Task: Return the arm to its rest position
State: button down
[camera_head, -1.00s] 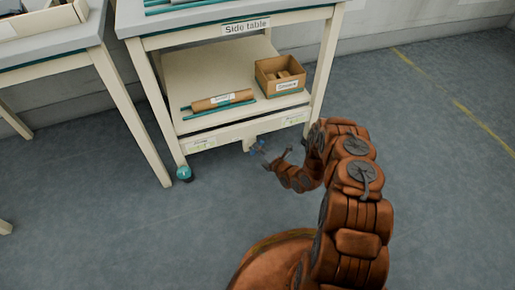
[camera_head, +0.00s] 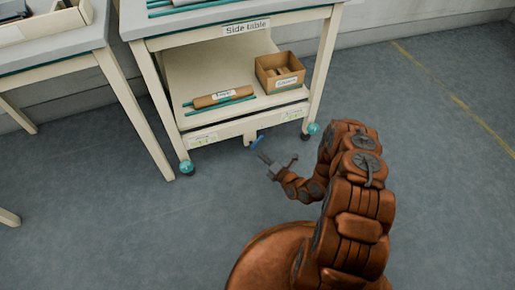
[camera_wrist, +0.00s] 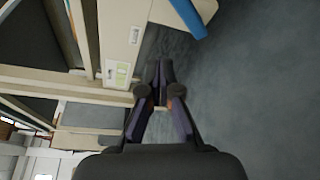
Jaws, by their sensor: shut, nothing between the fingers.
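My arm, in orange-brown segments, folds on the right of the head view. My gripper (camera_head: 268,164) is low in front of the side table (camera_head: 222,131), over the grey floor and apart from the table. In the wrist view my gripper (camera_wrist: 159,70) has its dark fingers together at the tips, with nothing between them. A small blue part (camera_head: 257,141) shows under the table's lower front edge, just behind the gripper. The wrist view shows a blue piece (camera_wrist: 188,15) at its top.
The side table's lower shelf holds a brown roll (camera_head: 222,97) and an open cardboard box (camera_head: 280,73). A second table (camera_head: 60,46) stands at the left. Teal-capped wheels (camera_head: 187,168) stick out at the side table's front corners. The floor on the right is clear.

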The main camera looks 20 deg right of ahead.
jog(key=shift+s+d+f, duration=0.1)
jog(key=shift+s+d, duration=0.05)
jog(key=shift+s, duration=0.45)
